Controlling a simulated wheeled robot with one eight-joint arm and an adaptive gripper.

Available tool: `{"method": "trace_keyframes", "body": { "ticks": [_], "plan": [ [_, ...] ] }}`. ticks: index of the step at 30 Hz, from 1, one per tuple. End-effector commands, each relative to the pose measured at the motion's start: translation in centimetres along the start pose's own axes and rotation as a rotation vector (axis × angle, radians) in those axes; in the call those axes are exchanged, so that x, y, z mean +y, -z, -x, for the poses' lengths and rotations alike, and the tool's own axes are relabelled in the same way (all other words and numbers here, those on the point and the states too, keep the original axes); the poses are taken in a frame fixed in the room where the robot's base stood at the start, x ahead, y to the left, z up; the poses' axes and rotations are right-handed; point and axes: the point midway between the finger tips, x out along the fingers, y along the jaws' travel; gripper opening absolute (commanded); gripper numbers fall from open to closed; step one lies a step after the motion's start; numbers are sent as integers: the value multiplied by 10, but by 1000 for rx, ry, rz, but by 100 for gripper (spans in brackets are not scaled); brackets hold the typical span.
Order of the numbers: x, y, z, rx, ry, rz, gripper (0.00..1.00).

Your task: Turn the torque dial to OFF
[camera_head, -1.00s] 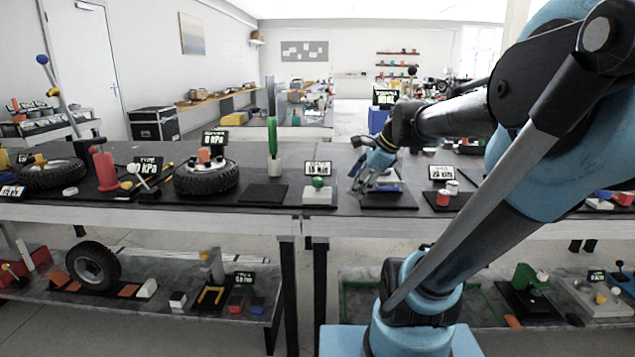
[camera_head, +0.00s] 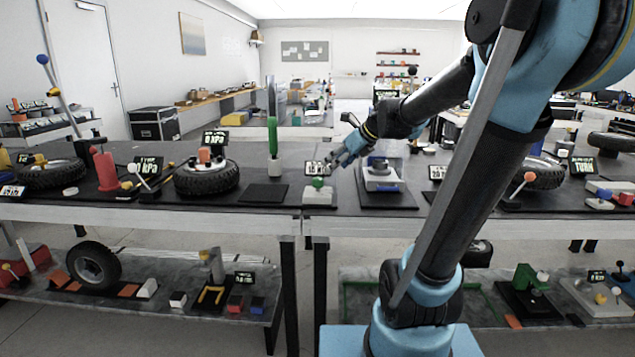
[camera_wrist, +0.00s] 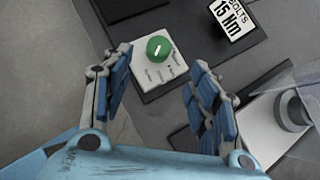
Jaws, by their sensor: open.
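The torque dial is a green round knob (camera_wrist: 159,49) with a white pointer line, on a white block (camera_wrist: 152,76) with small print around it that I cannot read. In the head view the green knob (camera_head: 318,183) sits on its block near the table's front edge. A sign (camera_wrist: 232,17) by it reads BOLTS 15 Nm. My gripper (camera_wrist: 157,80) is open and empty. In the wrist view the knob lies just beyond the gap between the fingertips, apart from them. In the head view my gripper (camera_head: 338,161) hangs above and slightly right of the dial.
A grey-white device with a round top (camera_head: 382,172) stands on a black mat right of the dial. A green-handled tool (camera_head: 272,136) stands upright to the left, behind a bare black pad (camera_head: 264,194). A tyre (camera_head: 207,179) lies further left.

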Motion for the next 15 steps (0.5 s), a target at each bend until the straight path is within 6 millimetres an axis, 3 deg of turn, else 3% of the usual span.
{"method": "trace_keyframes", "body": {
  "ticks": [15],
  "plan": [
    [0, 0, -66, -1, -1, 2, 54]
  ]
}}
